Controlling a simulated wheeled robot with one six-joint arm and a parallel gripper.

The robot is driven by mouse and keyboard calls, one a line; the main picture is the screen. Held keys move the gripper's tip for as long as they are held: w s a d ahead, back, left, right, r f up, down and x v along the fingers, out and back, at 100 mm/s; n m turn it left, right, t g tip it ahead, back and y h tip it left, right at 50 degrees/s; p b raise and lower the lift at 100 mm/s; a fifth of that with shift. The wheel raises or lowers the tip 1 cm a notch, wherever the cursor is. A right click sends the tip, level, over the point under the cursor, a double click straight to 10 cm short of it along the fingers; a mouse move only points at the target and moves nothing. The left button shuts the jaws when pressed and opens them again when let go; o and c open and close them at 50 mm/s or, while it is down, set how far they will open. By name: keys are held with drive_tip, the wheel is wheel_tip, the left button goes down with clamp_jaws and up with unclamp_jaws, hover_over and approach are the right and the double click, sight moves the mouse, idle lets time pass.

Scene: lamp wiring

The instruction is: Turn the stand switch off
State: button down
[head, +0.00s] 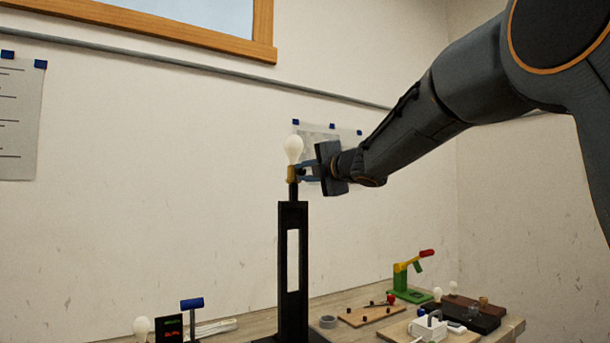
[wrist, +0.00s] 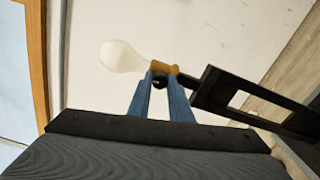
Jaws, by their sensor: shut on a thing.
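The tall black lamp stand (head: 304,265) stands upright on the table, with a brass-coloured socket (head: 291,174) and a pale bulb (head: 293,149) on top. The bulb (wrist: 122,57) and the socket (wrist: 163,66) also show in the wrist view, with the stand's slotted column (wrist: 225,95) to the right. The stand switch (wrist: 160,83) is a small dark knob at the socket's side. My gripper (head: 301,171) reaches in from the right at socket height. In the wrist view its blue fingers (wrist: 160,79) are closed on the knob, one on each side. I cannot tell the switch's position.
On the table (head: 485,331) are a green press with a red handle (head: 411,280), a wooden board (head: 370,315), a white box (head: 428,327) and a grey ring (head: 328,321). A blue-topped tool (head: 192,304) stands at left. The wall behind is close; the air around the socket is free.

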drive_tip(key=c, duration=1.6)
unclamp_jaws()
drive_tip(key=shift+s, duration=0.1)
drive_tip(key=b+v, duration=0.1)
drive_tip(key=v, duration=0.6)
drive_tip(key=shift+s+d, duration=0.25)
